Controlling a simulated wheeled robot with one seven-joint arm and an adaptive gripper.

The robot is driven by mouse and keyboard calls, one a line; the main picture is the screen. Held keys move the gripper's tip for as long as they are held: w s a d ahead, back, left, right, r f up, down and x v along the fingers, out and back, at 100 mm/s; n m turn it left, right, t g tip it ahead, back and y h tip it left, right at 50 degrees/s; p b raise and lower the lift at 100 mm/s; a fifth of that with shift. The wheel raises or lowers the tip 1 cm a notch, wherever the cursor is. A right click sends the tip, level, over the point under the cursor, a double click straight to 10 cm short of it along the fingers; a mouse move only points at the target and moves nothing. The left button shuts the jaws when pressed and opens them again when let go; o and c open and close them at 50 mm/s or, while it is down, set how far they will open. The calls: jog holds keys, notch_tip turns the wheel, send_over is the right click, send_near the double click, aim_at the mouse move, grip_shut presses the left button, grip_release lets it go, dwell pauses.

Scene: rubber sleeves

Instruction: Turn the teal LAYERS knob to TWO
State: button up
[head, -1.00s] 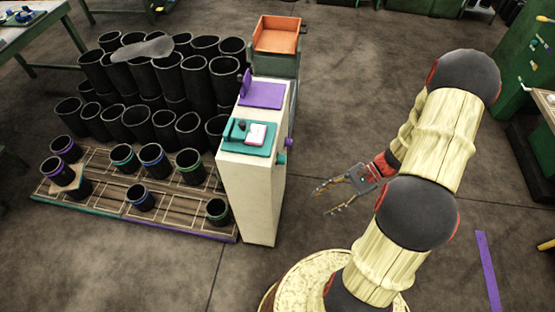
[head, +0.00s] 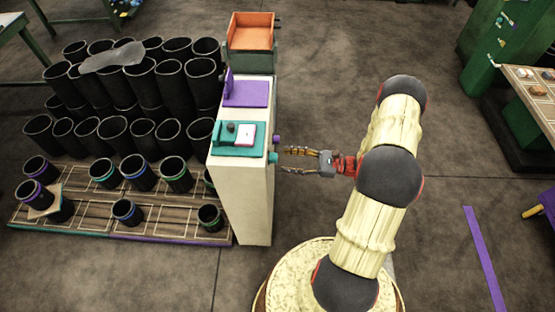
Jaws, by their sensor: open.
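The teal knob (head: 273,158) sticks out of the right side of the cream cabinet (head: 240,195), near its top. A purple knob (head: 277,140) sits just above it in the picture, farther back on the same side. My gripper (head: 284,160) is open, its fingers pointing left at the cabinet side. The fingertips are very close to the teal knob; I cannot tell if they touch or straddle it. No knob marking or the word TWO can be read here.
On the cabinet top lie a teal panel (head: 226,148) and a purple panel (head: 250,93). An orange tray (head: 252,28) stands behind. Black sleeves (head: 130,90) stand in rows at left, some on a low pallet (head: 90,218).

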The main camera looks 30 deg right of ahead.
aim_at(273, 158)
jog(key=shift+b+x, duration=0.4)
jog(key=shift+x, duration=1.75)
jog(key=c, duration=1.1)
jog(key=shift+c, duration=0.3)
